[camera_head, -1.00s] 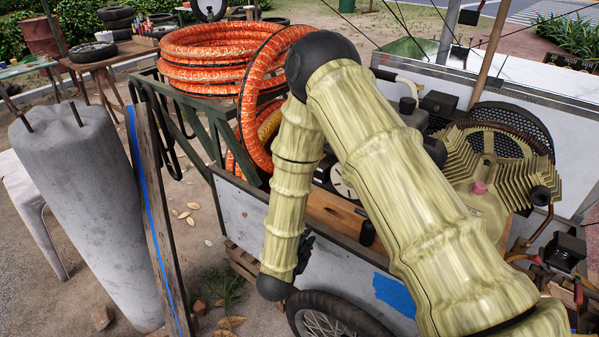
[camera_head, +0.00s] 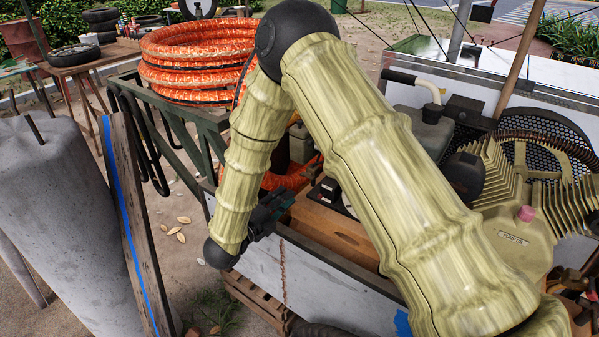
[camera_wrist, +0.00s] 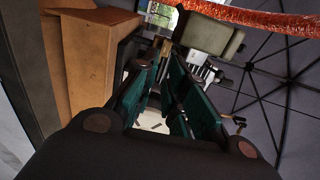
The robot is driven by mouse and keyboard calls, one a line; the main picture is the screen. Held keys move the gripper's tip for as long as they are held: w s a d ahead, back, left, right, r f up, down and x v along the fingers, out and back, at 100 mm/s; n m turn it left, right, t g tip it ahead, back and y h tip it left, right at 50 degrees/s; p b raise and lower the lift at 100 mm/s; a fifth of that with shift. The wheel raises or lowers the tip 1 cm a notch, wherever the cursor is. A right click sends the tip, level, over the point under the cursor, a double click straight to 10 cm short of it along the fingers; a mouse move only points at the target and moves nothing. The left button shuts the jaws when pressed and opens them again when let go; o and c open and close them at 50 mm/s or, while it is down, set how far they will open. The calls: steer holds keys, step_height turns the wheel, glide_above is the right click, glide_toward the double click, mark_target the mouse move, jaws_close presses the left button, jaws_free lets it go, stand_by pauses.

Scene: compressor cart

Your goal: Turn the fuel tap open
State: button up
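A beige-grey tank (camera_wrist: 215,32) is beyond the fingertips; a similar container (camera_head: 300,145) shows partly behind my arm in the head view. A small brass-coloured piece (camera_wrist: 239,122) is right of the right finger. I cannot tell whether it is the fuel tap, and I see no clearly recognisable tap.
The wooden box (camera_head: 335,232) is close to my gripper and also fills the wrist view's upper left (camera_wrist: 92,55). Orange hose (camera_head: 195,60) lies coiled on a green frame. The finned compressor (camera_head: 525,205) stands at right. A concrete post (camera_head: 50,200) and plank (camera_head: 135,230) stand at left.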

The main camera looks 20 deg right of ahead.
mark_target(308, 176)
steer(key=p+x, duration=0.1)
steer(key=x, duration=0.9)
steer(key=shift+w+d+r+p, duration=0.15)
steer(key=shift+d+p, duration=0.1)
steer(key=shift+p, duration=0.15)
jaws_close()
